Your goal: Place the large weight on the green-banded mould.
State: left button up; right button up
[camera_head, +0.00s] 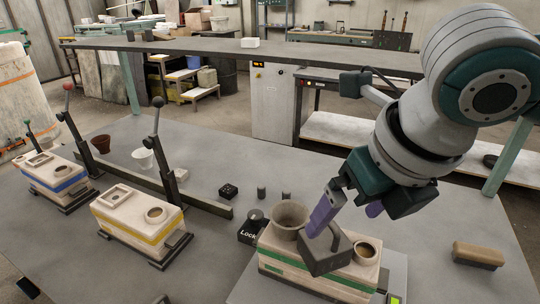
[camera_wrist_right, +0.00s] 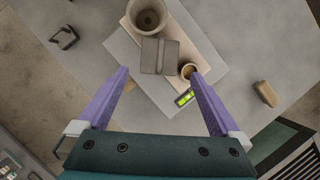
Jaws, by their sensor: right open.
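The large weight (camera_head: 322,254) is a grey block with a handle. It sits on top of the green-banded mould (camera_head: 312,279), between a grey cup (camera_head: 291,217) and a round opening (camera_head: 365,250), and seems to reach over the mould's front edge. The wrist view also shows the weight (camera_wrist_right: 159,57) between the cup (camera_wrist_right: 147,16) and the opening. My right gripper (camera_head: 345,218) is open, its purple fingers apart above and behind the weight. In the wrist view the fingers (camera_wrist_right: 159,73) are spread wide with nothing between them. My left gripper is not in view.
The mould stands on a flat plate with a green display (camera_wrist_right: 185,98). A yellow-banded mould (camera_head: 140,229) and a blue-banded mould (camera_head: 57,181) stand to the left, with levers behind. A block marked "Lock" (camera_head: 249,233) is close by. A brown brush-like block (camera_head: 478,255) lies right.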

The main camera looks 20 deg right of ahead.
jog(key=s+a+m+y, duration=0.3)
jog(key=s+a+m, duration=0.5)
jog(key=m, duration=0.8)
jog(key=s+d+f+m+h, duration=0.1)
jog(key=s+d+m, duration=0.1)
jog(key=m, duration=0.6)
jog(key=s+d+f+m+g+h, duration=0.1)
jog(key=s+d+f+m, duration=0.1)
jog(key=s+m, duration=0.3)
jog(key=m, duration=0.4)
jog(key=shift+s+d, duration=0.15)
jog(key=shift+d, duration=0.1)
notch_tip(320, 180, up, 35)
jog(key=p, duration=3.5)
